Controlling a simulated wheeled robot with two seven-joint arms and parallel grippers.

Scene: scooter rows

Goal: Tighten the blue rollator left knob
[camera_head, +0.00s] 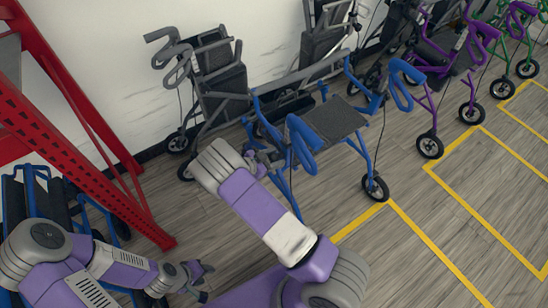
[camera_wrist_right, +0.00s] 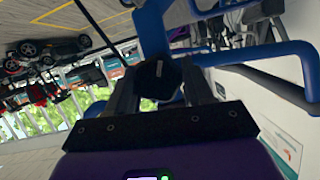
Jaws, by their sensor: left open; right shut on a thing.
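The blue rollator (camera_head: 333,118) stands upright on the floor in the middle of the head view, with a dark seat and blue loop handles. My right gripper (camera_head: 262,158) reaches its near left side, partly hidden by my wrist and the frame. In the right wrist view, my right gripper (camera_wrist_right: 160,82) is shut on a black knob (camera_wrist_right: 158,76) beside a blue frame tube (camera_wrist_right: 152,28). The knob sits between the two fingers; its far side is hidden. My left gripper (camera_head: 198,276) is open and empty, low at the left, apart from the rollator.
A grey rollator (camera_head: 222,82) stands behind, against the white wall. Purple (camera_head: 440,70) and green (camera_head: 527,68) rollators stand at the right. A red rack (camera_head: 70,130) rises at the left. Yellow-marked floor (camera_head: 490,190) at the right is clear.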

